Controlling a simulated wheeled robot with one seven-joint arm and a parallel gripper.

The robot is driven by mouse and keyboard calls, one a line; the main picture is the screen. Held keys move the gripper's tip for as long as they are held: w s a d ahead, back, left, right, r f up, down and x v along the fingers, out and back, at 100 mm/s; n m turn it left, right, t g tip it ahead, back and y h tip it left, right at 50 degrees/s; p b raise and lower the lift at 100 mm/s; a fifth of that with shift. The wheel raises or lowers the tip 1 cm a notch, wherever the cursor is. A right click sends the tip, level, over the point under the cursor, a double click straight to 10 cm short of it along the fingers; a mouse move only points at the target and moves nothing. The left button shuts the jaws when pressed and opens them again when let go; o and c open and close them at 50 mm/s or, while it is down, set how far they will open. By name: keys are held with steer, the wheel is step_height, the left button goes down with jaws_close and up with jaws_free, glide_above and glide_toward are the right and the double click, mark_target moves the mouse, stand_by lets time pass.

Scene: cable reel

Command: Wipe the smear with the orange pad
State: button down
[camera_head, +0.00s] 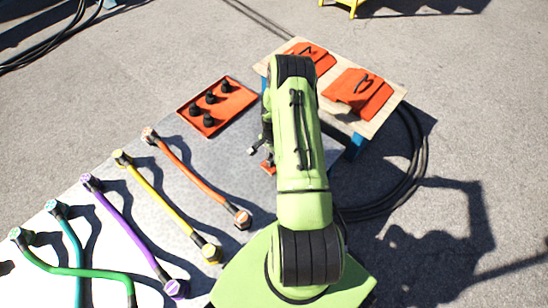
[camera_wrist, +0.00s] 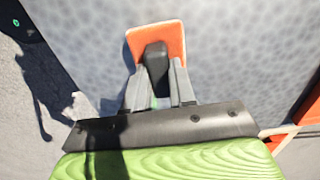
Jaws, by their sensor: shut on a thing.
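The orange pad (camera_wrist: 174,38) is a small rounded rectangle with a dark block-shaped handle (camera_wrist: 154,54) on it. My gripper (camera_wrist: 157,78) is shut on that handle in the wrist view, with the pad just beyond the fingertips, over the grey mottled table surface. In the head view a bit of the orange pad (camera_head: 268,167) shows left of my arm, which covers most of my gripper (camera_head: 259,148). I cannot tell whether the pad touches the table. I cannot make out the smear in either view.
Several coloured cables, including an orange one (camera_head: 188,174) and a yellow one (camera_head: 160,197), lie across the table (camera_head: 225,160). A red tray (camera_head: 237,97) with black knobs lies beyond. A wooden side table (camera_head: 388,112) holds orange cases (camera_head: 360,94). Black cable (camera_head: 416,150) lies on the ground.

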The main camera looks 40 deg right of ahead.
steer(key=shift+d+r, duration=0.15)
steer(key=shift+r, duration=0.55)
steer(key=shift+r+p, duration=1.75)
steer(key=shift+r, duration=0.8)
